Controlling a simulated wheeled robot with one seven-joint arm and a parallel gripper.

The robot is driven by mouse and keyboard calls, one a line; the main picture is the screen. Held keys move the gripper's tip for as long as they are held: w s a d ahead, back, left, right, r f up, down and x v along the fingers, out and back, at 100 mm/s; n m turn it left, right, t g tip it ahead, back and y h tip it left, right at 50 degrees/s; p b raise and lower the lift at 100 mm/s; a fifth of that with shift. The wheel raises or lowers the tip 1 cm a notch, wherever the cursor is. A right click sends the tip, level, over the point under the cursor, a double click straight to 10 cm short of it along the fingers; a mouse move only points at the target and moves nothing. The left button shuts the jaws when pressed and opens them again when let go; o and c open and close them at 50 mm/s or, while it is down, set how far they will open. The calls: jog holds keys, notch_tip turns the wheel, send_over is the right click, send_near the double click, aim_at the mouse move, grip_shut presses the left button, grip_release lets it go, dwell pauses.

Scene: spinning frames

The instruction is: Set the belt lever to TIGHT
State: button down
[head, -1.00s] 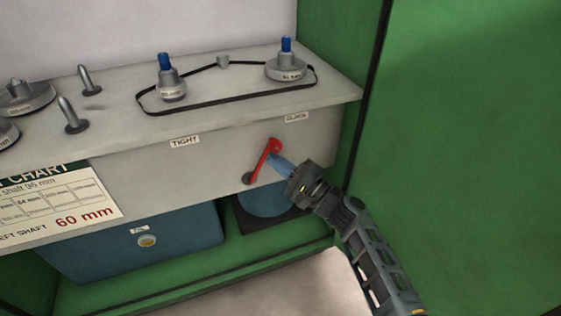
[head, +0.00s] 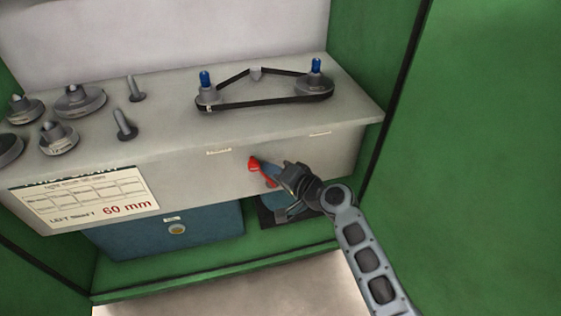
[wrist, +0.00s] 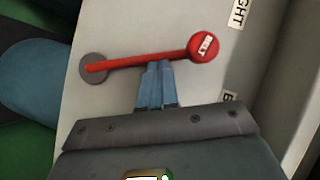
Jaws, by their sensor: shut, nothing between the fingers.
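The red belt lever (head: 254,164) is on the front face of the grey bench, its knob tilted up and left of its pivot, toward the left label (head: 219,151). In the wrist view the lever (wrist: 145,60) runs from a grey pivot to a knob marked BELT. My gripper (head: 274,171) is shut, with nothing between its fingers. In the wrist view its blue fingertips (wrist: 158,66) are against or very near the lever's side, at mid-arm. The TIGHT label (wrist: 237,12) is partly cut off.
The belt (head: 265,103) runs around two blue-tipped shafts on the bench top (head: 170,125). Loose pulleys (head: 80,99) and pegs stand at left. A chart (head: 85,200) hangs on the front. A green wall (head: 470,150) closes the right side.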

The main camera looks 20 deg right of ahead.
jog(key=shift+a+f+n+p, duration=0.2)
jog(key=shift+a+n+p, duration=0.15)
jog(key=shift+a, duration=0.5)
jog(key=shift+a, duration=0.15)
